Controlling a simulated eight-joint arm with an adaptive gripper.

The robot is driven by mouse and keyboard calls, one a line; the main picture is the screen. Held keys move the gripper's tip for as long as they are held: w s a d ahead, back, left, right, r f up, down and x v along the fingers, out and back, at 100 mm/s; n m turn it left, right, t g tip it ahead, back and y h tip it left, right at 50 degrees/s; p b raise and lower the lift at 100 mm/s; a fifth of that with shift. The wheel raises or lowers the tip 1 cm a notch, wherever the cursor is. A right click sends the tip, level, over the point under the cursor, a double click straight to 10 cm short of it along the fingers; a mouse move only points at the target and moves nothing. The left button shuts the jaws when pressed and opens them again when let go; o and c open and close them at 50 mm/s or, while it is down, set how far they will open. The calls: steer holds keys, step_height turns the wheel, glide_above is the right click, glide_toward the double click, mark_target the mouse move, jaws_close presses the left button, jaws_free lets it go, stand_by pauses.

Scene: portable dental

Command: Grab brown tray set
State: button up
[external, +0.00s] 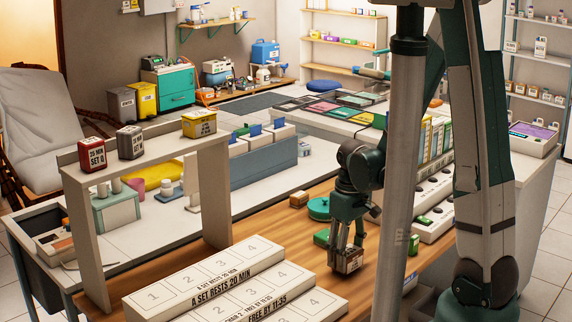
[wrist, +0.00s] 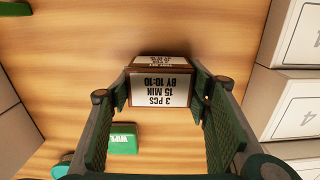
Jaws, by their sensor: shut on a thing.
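The brown tray set (external: 349,261) is a small brown block with a white label. In the wrist view its label (wrist: 160,90) reads upside down "3 PCS 15 MIN BY 10:10". My gripper (external: 347,247) points down over the wooden counter and is shut on this block. In the wrist view the two fingers of my gripper (wrist: 161,98) press on the block's left and right sides. I cannot tell whether its underside touches the counter. Another small brown block (external: 298,200) lies farther back on the counter.
White numbered rest blocks (external: 205,283) lie to the left and front. A green block (external: 322,238) and a round green item (external: 319,208) sit close behind my gripper. The white shelf (external: 150,152) stands at the left. Bare wood (external: 270,225) shows between them.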

mark_target(348, 250)
steer(key=shift+r+p, duration=1)
steer(key=shift+r, duration=3.55)
